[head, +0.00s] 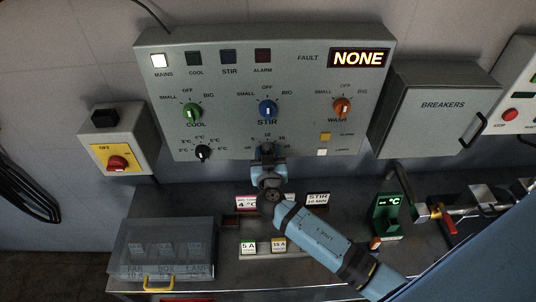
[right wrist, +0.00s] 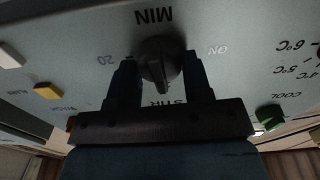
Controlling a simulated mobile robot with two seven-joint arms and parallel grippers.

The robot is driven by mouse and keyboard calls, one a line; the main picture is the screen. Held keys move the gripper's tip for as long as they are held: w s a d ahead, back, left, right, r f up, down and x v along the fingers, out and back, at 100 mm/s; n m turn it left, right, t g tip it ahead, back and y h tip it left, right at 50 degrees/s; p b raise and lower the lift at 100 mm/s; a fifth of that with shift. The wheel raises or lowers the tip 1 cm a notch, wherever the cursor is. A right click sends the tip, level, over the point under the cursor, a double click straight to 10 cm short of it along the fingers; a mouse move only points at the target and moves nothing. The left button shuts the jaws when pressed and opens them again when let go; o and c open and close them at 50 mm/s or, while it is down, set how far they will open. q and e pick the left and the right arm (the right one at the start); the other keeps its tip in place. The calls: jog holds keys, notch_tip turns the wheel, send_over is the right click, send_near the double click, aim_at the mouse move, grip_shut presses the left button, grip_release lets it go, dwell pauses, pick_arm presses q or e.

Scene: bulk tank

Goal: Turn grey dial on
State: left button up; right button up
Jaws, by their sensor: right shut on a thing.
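The grey dial (right wrist: 160,58) is a dark round knob on the control panel, with MIN, 20 and ON lettered around it in the right wrist view, where the lettering looks upside down. My right gripper (right wrist: 162,88) is shut on it, one dark finger on each side. In the head view my right gripper (head: 267,153) covers the dial at the panel's lower middle, under the blue STIR knob (head: 268,109). The dial's ridge seems to point down in the right wrist view; its exact setting is hard to read. My left gripper is not in view.
A lidded clear box (head: 163,250) stands on the bench below.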

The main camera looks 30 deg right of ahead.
jog(key=shift+f+n+b, duration=0.15)
jog(key=shift+n+b, duration=0.75)
jog(key=shift+n, duration=0.2)
jog(key=shift+n+b, duration=0.45)
jog(key=shift+n, duration=0.45)
jog(key=n+b, duration=0.1)
jog(key=n, duration=0.3)
jog(key=shift+w+a+n, duration=0.1)
jog(key=shift+n, duration=0.2)
jog(key=n, duration=0.4)
jog(key=shift+n+p, duration=0.6)
jog(key=shift+n, duration=1.7)
jog(key=o, duration=0.9)
